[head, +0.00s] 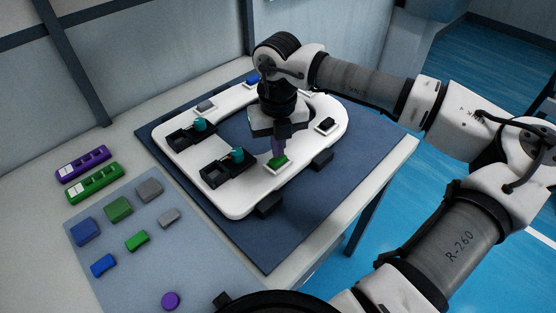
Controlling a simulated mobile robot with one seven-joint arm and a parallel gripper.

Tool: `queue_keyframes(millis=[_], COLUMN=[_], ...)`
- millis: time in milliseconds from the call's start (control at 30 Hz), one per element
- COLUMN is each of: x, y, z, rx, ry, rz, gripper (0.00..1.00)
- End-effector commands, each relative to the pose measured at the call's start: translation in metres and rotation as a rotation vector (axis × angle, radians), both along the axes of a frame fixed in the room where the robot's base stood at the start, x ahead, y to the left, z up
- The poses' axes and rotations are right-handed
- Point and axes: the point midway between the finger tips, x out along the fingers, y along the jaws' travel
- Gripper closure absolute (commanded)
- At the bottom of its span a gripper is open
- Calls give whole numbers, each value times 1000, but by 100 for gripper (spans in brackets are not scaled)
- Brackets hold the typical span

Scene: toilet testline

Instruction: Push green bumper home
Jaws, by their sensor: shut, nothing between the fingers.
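The green bumper (278,162) sits at a pale-rimmed spot on the white toilet seat (240,203), on the seat's near right side. My gripper (278,152) is shut and points down directly over the green bumper, with its tips at or just above the bumper's top. I cannot tell whether they touch. My gripper hides part of the bumper's far side, so how deep the bumper sits does not show clearly.
The seat lies on a dark blue mat (330,205). Two black hinge blocks with teal parts (238,155) stand on its left side. A grey mat (150,270) holds loose blue, green, grey and purple pieces. Purple (83,163) and green (95,182) trays lie at left.

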Motion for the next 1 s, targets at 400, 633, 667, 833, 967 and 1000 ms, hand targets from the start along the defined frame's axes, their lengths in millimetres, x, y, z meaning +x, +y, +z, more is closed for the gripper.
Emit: queue_keyframes(millis=[400, 633, 667, 833, 967, 1000], x=[0, 0, 0, 0, 0, 0], y=[0, 0, 0, 0, 0, 0], z=[-7, -10, -11, -14, -16, -15], rx=[0, 0, 0, 0, 0, 0], ry=[0, 0, 0, 1, 1, 1], rz=[0, 0, 0, 0, 0, 0], gripper=[100, 100, 100, 100, 100, 100])
